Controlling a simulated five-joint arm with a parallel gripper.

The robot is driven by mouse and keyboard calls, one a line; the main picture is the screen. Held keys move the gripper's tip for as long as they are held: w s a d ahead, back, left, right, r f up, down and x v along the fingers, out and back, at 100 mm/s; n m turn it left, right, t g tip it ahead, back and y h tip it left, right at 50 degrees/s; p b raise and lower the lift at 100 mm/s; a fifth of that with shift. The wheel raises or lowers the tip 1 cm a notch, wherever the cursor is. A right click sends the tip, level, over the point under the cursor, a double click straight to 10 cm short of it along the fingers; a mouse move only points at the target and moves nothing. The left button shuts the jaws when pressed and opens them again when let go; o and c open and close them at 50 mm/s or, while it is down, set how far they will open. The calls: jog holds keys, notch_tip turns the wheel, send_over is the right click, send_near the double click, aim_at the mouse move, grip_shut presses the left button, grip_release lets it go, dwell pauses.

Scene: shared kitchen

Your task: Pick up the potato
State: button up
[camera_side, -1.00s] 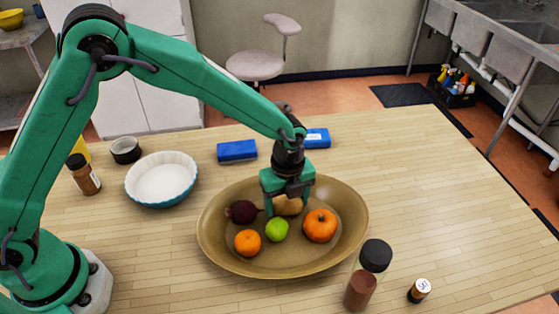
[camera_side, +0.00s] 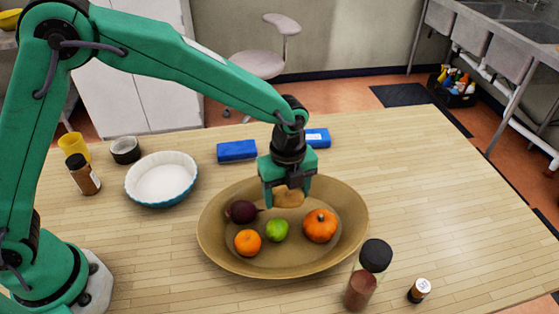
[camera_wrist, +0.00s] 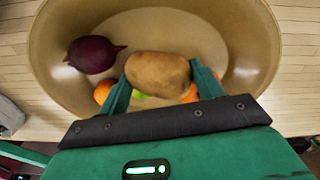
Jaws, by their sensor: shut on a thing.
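The potato (camera_side: 289,197) is brown and oblong. My gripper (camera_side: 287,200) is shut on it, with a green finger at either side, over the back part of the large tan bowl (camera_side: 213,249). In the wrist view the potato (camera_wrist: 158,73) sits between the fingertips of my gripper (camera_wrist: 160,80), above the bowl (camera_wrist: 45,60). The potato looks raised off the bowl's floor. My fingers hide part of its ends.
The bowl also holds a dark red beet (camera_side: 241,211), an orange (camera_side: 247,242), a green lime (camera_side: 277,230) and a small pumpkin (camera_side: 320,226). A jar (camera_side: 361,288) stands by the bowl's front right rim. Blue boxes (camera_side: 237,151) lie behind it.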

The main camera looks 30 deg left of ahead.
jog(key=s+d+r, duration=0.5)
jog(key=s+r, duration=0.1)
jog(key=s, duration=0.2)
jog(key=shift+s, duration=0.2)
jog(key=shift+a, duration=0.1)
dwell(0.3)
